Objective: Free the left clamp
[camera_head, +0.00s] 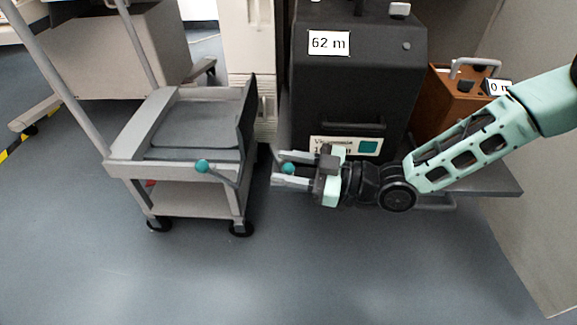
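Two teal ball knobs, which look like clamp handles, show near the cart. The left knob (203,166) sits at the front edge of the grey cart (133,168), on a thin dark lever running right toward the cart's corner. The right knob (288,169) is just right of the cart, in front of the dark machine. My gripper (274,168) reaches in from the right and points left. Its two pale fingers are apart, with the right knob between them in this view. I cannot tell whether they touch it. The right knob's lever is mostly hidden.
The dark machine (360,75) labelled "62 m" stands behind my gripper. A brown case (449,105) sits at the right on a grey shelf (490,180). A pale cabinet (249,50) stands behind the cart. The floor in front is clear.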

